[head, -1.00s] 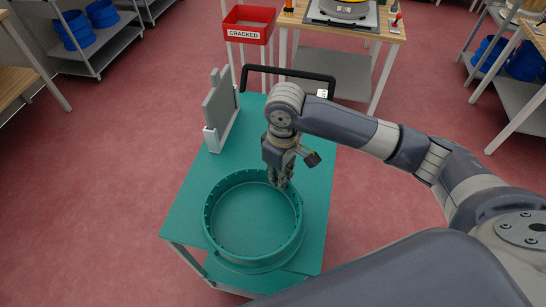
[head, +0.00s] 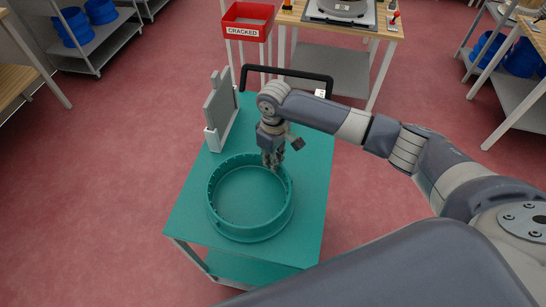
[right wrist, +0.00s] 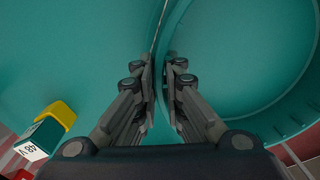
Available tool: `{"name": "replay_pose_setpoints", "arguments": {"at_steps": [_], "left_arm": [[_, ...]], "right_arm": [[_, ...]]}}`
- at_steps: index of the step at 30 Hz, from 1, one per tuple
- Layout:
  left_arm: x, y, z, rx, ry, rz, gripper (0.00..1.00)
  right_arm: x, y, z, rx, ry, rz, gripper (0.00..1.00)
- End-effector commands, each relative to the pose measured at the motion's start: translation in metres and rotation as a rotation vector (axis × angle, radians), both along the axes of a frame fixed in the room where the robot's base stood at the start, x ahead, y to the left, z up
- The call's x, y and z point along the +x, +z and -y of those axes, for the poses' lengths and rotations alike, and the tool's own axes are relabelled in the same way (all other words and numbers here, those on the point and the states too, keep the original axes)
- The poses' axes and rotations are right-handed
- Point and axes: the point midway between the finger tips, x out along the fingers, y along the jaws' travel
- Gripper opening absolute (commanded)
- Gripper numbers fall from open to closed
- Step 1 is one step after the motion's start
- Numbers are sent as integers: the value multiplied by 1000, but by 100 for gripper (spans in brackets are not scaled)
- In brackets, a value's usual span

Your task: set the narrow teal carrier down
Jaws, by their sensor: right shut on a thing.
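The teal carrier (head: 250,234) is a round, low-walled ring with a floor, at the front of the teal cart top (head: 310,170) in the head view. My right gripper (head: 272,165) is shut on the far right part of its rim. In the right wrist view the fingers (right wrist: 162,85) close around the thin wall, with the carrier's floor (right wrist: 235,50) to the right. The carrier looks level and at or very near the cart top; I cannot tell whether it touches. My left gripper is not in view.
A grey panel in a white holder (head: 213,140) stands at the cart's left edge, behind the carrier. A black handle (head: 290,72) spans the cart's far end. A red "CRACKED" bin (head: 248,31) and a wooden workbench (head: 365,31) stand beyond.

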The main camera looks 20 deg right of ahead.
Motion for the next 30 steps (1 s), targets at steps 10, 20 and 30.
{"name": "replay_pose_setpoints", "arguments": {"at_steps": [10,20,30], "left_arm": [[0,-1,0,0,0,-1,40],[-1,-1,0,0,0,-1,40],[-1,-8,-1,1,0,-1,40]], "right_arm": [[0,-3,0,1,0,-1,16],[0,-2,0,0,0,0,29],[1,32,1,2,1,5,29]]}}
